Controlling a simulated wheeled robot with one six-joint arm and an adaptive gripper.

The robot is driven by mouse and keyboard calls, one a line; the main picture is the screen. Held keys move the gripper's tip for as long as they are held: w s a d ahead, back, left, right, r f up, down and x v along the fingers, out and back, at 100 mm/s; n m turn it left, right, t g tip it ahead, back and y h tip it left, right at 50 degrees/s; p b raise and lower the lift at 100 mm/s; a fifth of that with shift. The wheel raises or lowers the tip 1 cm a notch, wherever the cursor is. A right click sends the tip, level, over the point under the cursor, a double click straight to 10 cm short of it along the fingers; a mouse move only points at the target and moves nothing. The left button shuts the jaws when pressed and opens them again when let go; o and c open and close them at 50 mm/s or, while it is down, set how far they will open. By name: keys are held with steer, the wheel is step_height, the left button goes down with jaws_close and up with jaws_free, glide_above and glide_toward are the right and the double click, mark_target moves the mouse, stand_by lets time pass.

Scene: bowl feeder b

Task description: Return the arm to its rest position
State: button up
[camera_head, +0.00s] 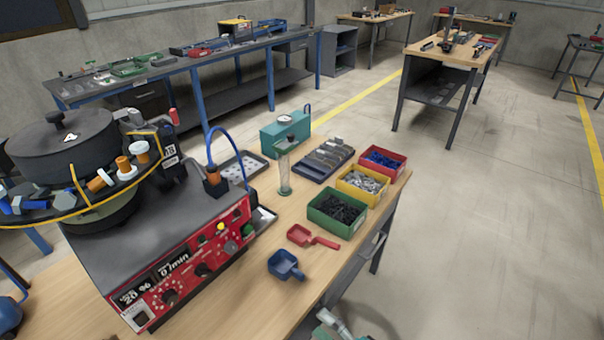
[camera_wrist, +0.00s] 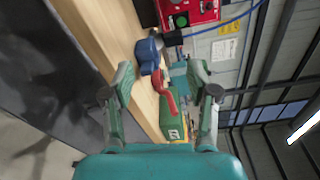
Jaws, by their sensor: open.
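My gripper (camera_wrist: 161,72) is open, its two fingers spread wide in the wrist view. No object is held between them. The blue scoop (camera_wrist: 148,55) and the red scoop (camera_wrist: 165,92) show in the gap beyond the fingers, lying on the wooden bench. In the head view a small piece of my arm or gripper shows at the bottom edge, beside the bench front. The rest of my arm is out of that view. The blue scoop (camera_head: 285,265) and red scoop (camera_head: 311,237) lie near the bench's front edge, apart from my gripper.
The bench (camera_head: 258,308) carries a bowl feeder (camera_head: 66,150) with a red control panel (camera_head: 190,262). A green bin (camera_head: 337,212), yellow bin (camera_head: 362,184) and red bin (camera_head: 382,161) hold small parts. A clear cylinder (camera_head: 284,172) stands behind. The floor to the right is open.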

steer(key=s+d+f+n+h, duration=0.1)
steer(key=s+d+f+h, duration=0.35)
steer(key=s, duration=0.35)
steer(key=s+d+f+n+h, duration=0.1)
steer(key=s+d+f+h, duration=0.35)
steer(key=s, duration=0.35)
steer(key=s+d+r+n+t+h, duration=0.2)
steer(key=s+d+r+n+h, duration=0.1)
steer(key=s+r+n, duration=0.6)
steer(key=s+d+r, duration=0.1)
steer(key=s+r, duration=0.3)
steer(key=s, duration=0.2)
steer(key=shift+s+d+t+h, duration=0.2)
steer(key=shift+t+h, duration=0.2)
